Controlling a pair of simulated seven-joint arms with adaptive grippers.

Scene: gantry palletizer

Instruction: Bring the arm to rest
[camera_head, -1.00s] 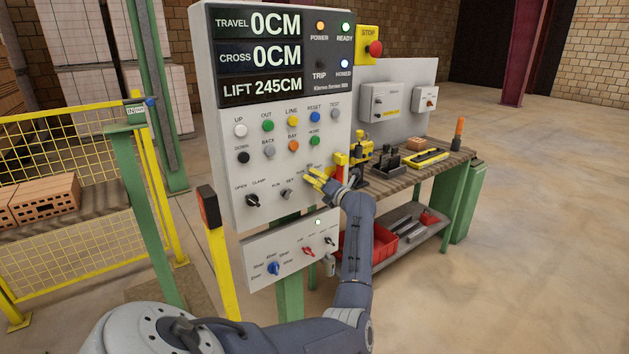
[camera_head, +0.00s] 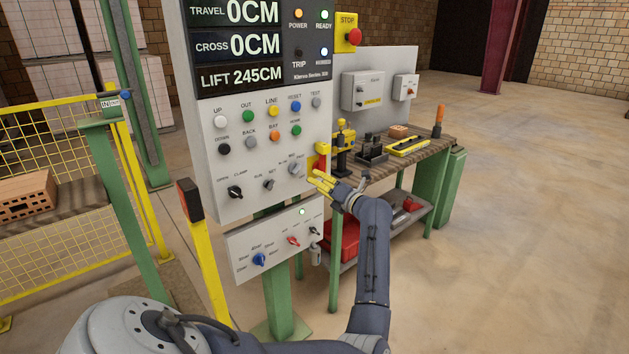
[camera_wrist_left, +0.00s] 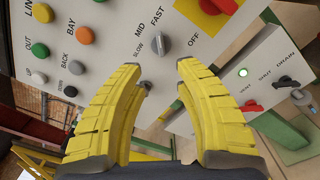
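My left gripper (camera_head: 322,183) is in front of the lower right edge of the grey control panel (camera_head: 215,175). Its yellow fingers are apart with nothing between them, as the left wrist view (camera_wrist_left: 167,75) shows. The slow-mid-fast knob (camera_wrist_left: 164,47) lies beyond the fingertips; in the head view the knob (camera_head: 295,169) is uncovered, just left of the gripper. I see no touch between fingers and panel. The displays read travel 0CM, cross 0CM, lift 245CM. My right gripper is not in view.
A smaller switch panel (camera_head: 275,247) sits below the main one. A workbench (camera_head: 418,164) with tools, a yellow stop box (camera_head: 347,31) and a red bin (camera_head: 344,240) are behind. A yellow post (camera_head: 207,255) and mesh fence (camera_head: 60,135) stand at left. The right floor is clear.

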